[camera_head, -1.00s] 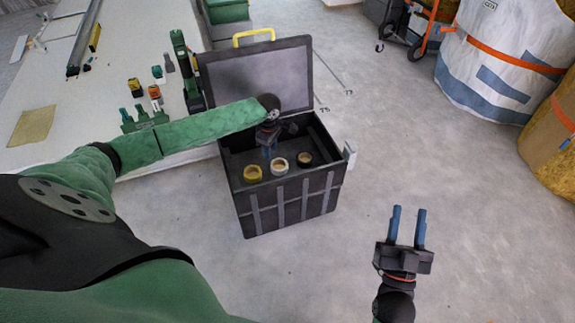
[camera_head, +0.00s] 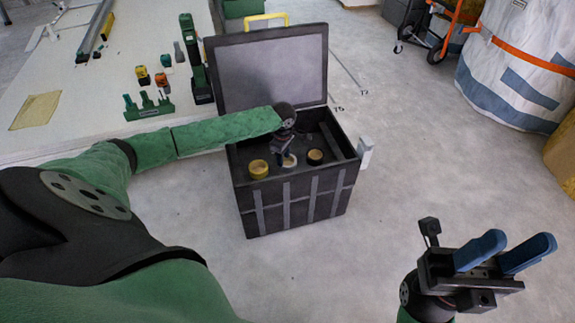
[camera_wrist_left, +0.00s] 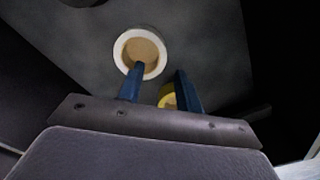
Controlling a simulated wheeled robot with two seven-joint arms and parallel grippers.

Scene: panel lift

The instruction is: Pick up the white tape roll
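The white tape roll (camera_head: 291,161) lies in the open black toolbox (camera_head: 296,207), between a yellow tape roll (camera_head: 259,169) and a dark tape roll (camera_head: 315,157). My left gripper (camera_head: 283,160) points down at the white roll and partly hides it. In the left wrist view, the white roll (camera_wrist_left: 140,53) shows whole except where one blue finger overlaps its lower part. The yellow roll (camera_wrist_left: 168,98) shows partly between the fingers. My left gripper (camera_wrist_left: 159,69) is open and empty there; contact cannot be told. My right gripper (camera_head: 523,240) is open and empty at lower right.
The toolbox lid (camera_head: 267,68) stands open at the back, and a grey latch (camera_head: 365,152) sticks out at its right side. A pale table (camera_head: 85,120) with tools is at left. A big white bag (camera_head: 520,65) is at upper right. Floor between is clear.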

